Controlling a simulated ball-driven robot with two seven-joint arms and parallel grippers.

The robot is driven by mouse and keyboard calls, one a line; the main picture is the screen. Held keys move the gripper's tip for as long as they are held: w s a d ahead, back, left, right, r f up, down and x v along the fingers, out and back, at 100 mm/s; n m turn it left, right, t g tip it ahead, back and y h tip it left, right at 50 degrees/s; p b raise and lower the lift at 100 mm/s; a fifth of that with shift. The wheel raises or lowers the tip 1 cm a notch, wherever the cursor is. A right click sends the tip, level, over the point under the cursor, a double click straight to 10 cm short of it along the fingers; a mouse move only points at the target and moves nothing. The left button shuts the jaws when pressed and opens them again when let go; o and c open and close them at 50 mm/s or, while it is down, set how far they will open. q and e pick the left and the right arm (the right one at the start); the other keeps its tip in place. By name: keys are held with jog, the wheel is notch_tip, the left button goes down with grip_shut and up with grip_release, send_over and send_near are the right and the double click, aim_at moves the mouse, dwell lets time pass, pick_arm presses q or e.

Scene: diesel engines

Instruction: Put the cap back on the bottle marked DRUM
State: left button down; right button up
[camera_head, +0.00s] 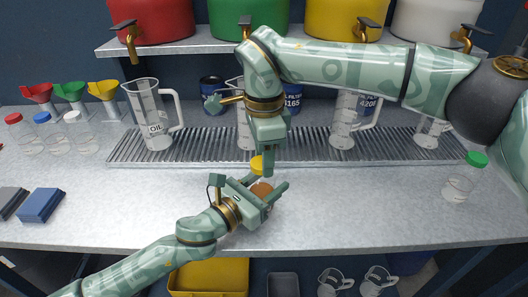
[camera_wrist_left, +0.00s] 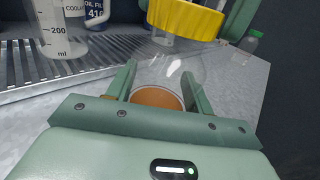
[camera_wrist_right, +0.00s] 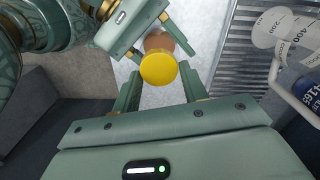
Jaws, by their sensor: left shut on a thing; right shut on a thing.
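A clear bottle (camera_wrist_left: 168,75) with brown liquid (camera_head: 262,190) in its bottom is between the fingers of my left gripper (camera_head: 268,197), which is shut on it above the front of the bench. No DRUM marking is readable on it. My right gripper (camera_wrist_right: 160,82) comes from above with its fingers pointing down, shut on a yellow cap (camera_wrist_right: 158,68). The cap also shows in the left wrist view (camera_wrist_left: 187,18), over the bottle's top. Whether the cap touches the neck or sits above it I cannot tell.
Bottles with red, blue and white caps (camera_head: 75,130) stand at the left, and a green-capped bottle (camera_head: 458,185) at the right. Measuring jugs, including the OIL jug (camera_head: 155,120), stand on a ribbed grate (camera_head: 200,147) behind.

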jog(key=m, duration=0.7)
jog(key=shift+s, duration=0.15)
jog(key=m, duration=0.5)
jog(key=shift+s+a+m, duration=0.1)
jog(key=shift+m, duration=0.2)
jog(key=m, duration=0.6)
jog(key=shift+a, duration=0.15)
jog(key=m, duration=0.6)
jog(key=shift+a, duration=0.15)
jog(key=m, duration=0.6)
jog(key=shift+a, duration=0.15)
jog(key=m, duration=0.6)
jog(key=shift+w+m, duration=0.25)
jog(key=shift+m, duration=0.05)
jog(key=m, duration=0.6)
jog(key=shift+w, duration=0.15)
jog(key=m, duration=0.5)
jog(key=shift+w, duration=0.1)
